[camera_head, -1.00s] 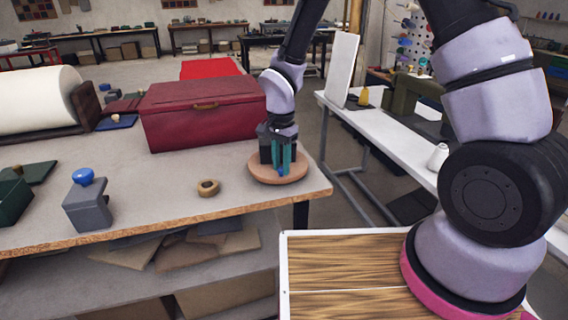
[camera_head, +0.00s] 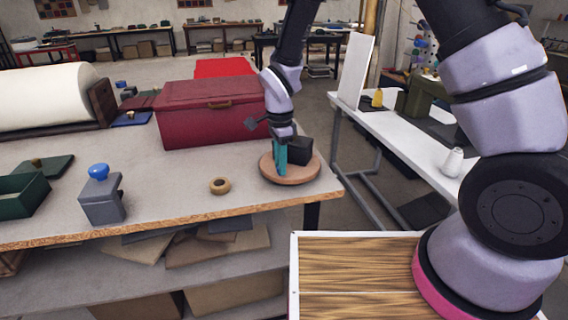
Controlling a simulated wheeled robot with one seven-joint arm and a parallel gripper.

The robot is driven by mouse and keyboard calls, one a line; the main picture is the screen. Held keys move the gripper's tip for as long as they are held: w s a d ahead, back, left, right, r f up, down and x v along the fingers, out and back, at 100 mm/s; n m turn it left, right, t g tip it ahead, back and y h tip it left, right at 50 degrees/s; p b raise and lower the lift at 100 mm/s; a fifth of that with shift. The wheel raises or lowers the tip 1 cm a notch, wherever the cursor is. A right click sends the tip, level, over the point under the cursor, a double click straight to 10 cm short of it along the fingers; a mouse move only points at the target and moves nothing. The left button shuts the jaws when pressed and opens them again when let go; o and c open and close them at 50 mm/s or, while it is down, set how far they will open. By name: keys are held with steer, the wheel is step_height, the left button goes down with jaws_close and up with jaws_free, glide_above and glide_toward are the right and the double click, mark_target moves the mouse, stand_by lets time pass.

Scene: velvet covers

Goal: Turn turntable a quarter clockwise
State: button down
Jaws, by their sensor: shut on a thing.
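The turntable (camera_head: 306,178) is a round, pinkish-brown disc near the right front corner of the grey table. A black box (camera_head: 300,150) stands on its rear right part. My gripper (camera_head: 280,171) points down over the left front part of the disc, left of the box. Its teal fingers are together at the disc. They are shut on some part of the turntable, but the fingers hide what lies between them.
A dark red case (camera_head: 210,120) stands behind and left of the turntable. A tan ring (camera_head: 220,186) and a grey block with a blue knob (camera_head: 102,198) lie to the left. The grey table (camera_head: 160,184) ends close to the disc. A white table (camera_head: 412,145) stands right, across a gap.

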mark_target(266, 165)
steer(key=shift+w+a+m, duration=0.5)
steer(key=shift+a+m, duration=0.2)
steer(key=shift+m, duration=0.5)
steer(key=shift+w+a+m, duration=0.45)
steer(key=shift+a+m, duration=0.2)
steer(key=shift+m, duration=0.55)
steer(key=shift+w+a+m, duration=0.5)
steer(key=shift+w+m, duration=0.1)
steer(key=shift+m, duration=0.6)
steer(key=shift+w+a+m, duration=0.2)
steer(key=shift+w+m, duration=0.25)
steer(key=shift+m, duration=0.25)
steer(key=shift+w+a+m, duration=0.15)
steer(key=shift+w+m, duration=0.25)
steer(key=shift+m, duration=0.3)
steer(key=shift+w, duration=0.1)
steer(key=c, duration=0.7)
jaws_free()
